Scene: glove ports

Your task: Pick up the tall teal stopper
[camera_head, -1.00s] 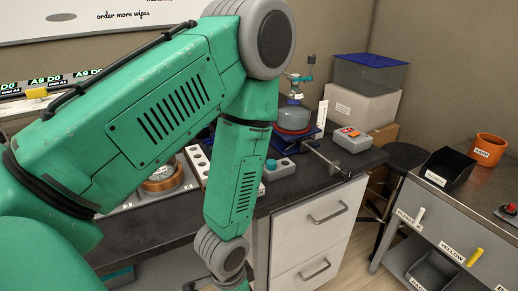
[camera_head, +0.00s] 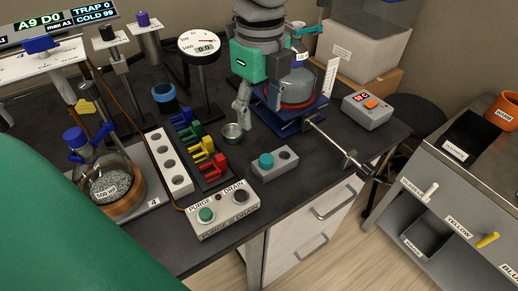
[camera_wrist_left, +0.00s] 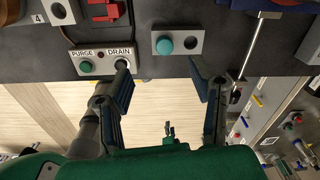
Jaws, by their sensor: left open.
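The teal stopper (camera_head: 266,160) stands upright in the left hole of a small grey two-hole block (camera_head: 287,168) near the bench's front edge. In the left wrist view, the stopper (camera_wrist_left: 164,46) is seen from above, beyond the fingertips. My left gripper (camera_head: 241,112) points down above the bench, behind the stopper in the head picture. In the left wrist view, the gripper (camera_wrist_left: 160,76) is open, with its two dark fingers wide apart and nothing between them. It appears clear of the stopper. My right gripper is not in view.
The PURGE/DRAIN box (camera_head: 222,208) is left of the block. A blue stand (camera_head: 290,119) with glassware and a protruding metal rod (camera_head: 335,145) is to the right.

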